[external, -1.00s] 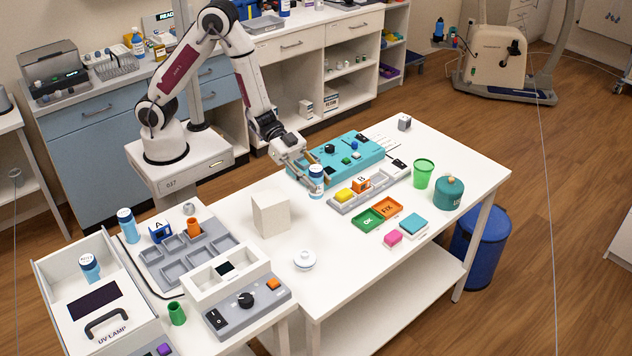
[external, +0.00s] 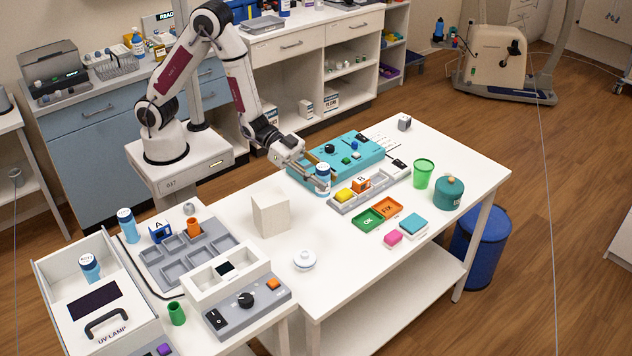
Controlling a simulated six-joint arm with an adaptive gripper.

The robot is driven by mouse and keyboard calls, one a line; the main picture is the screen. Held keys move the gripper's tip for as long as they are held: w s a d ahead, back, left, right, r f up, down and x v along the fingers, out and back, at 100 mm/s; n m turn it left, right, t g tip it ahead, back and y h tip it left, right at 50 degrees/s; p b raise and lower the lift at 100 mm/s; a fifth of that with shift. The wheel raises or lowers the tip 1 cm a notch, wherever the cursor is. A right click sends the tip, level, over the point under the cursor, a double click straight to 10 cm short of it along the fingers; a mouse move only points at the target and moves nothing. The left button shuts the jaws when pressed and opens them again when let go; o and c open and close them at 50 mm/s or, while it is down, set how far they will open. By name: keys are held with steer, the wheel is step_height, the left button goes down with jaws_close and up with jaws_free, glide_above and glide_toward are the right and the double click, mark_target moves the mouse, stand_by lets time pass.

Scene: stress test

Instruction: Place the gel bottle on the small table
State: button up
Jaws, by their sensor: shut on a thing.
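My gripper (external: 316,182) is shut on a blue bottle (external: 323,171) with a pale band and a dark cap, beside the teal panel on the white table (external: 365,262). The fingers hide part of the bottle, and I cannot tell whether its base touches the surface. The labels are too small to tell which is the gel bottle.
A teal panel (external: 350,150) and a grey tray (external: 343,207) with yellow and orange blocks flank the held bottle. A beige block (external: 270,215), white lidded dish (external: 305,260), green cup (external: 423,173) and teal jar (external: 448,192) stand around. The table's front middle is clear.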

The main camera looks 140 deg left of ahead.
steer(key=w+d+r+m+h, duration=0.1)
steer(key=d+r, duration=0.1)
steer(key=d, duration=0.6)
steer(key=w+d+r+h, duration=0.1)
steer(key=w+d+r, duration=0.1)
steer(key=d, duration=0.7)
steer(key=w+d+r+m+h, duration=0.1)
steer(key=w+d+r, duration=0.1)
steer(key=d, duration=0.6)
steer(key=shift+w+d+r+m, duration=0.15)
steer(key=shift+r+m, duration=0.15)
steer(key=shift+r, duration=0.25)
steer(key=s+d, duration=0.3)
steer(key=d, duration=1.1)
steer(key=s+a+f+n+y, duration=0.1)
steer(key=s+a+n+y, duration=0.3)
steer(key=a, duration=0.3)
steer(key=shift+f+n+g+y, duration=0.3)
steer(key=shift+g+y, duration=0.1)
steer(key=shift+y, duration=0.4)
